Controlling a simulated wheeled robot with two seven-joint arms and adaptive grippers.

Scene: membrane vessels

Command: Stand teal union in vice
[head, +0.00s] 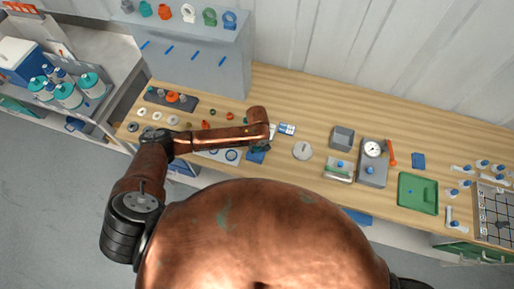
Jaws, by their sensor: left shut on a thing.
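My left arm reaches in from the left over the bench. Its gripper (260,146) points down at the bench middle, behind a small blue pad. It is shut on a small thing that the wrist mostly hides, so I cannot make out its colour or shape. A teal fitting (145,9) stands on top of the grey panel at the back left. A low grey device with a pale green part and a blue spot (338,170) sits right of the gripper and may be the vice; nothing teal clearly stands in it. My right gripper is out of view.
A round grey disc (302,151) lies between the gripper and the grey device. A gauge unit (372,165), a green tray (417,194) and several blue-capped pieces are further right. Rings and small fittings lie on the left. A wall bounds the back.

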